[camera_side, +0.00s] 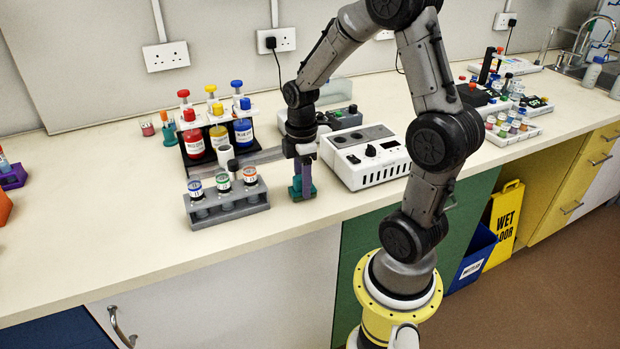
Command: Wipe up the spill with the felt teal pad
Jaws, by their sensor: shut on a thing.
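My gripper (303,182) points down near the front of the bench, between the grey vial rack and the white machine. It is shut on the teal pad (297,193), which shows as a small teal block at the fingertips. The pad is at or just above the bench top; I cannot tell if it touches. No spill can be made out; it may be hidden behind the gripper or pad.
The grey vial rack (228,208) stands close on the left, with red, yellow and blue bottles (218,136) behind it. The white machine (365,158) stands close on the right. The bench top (110,225) is clear at front left.

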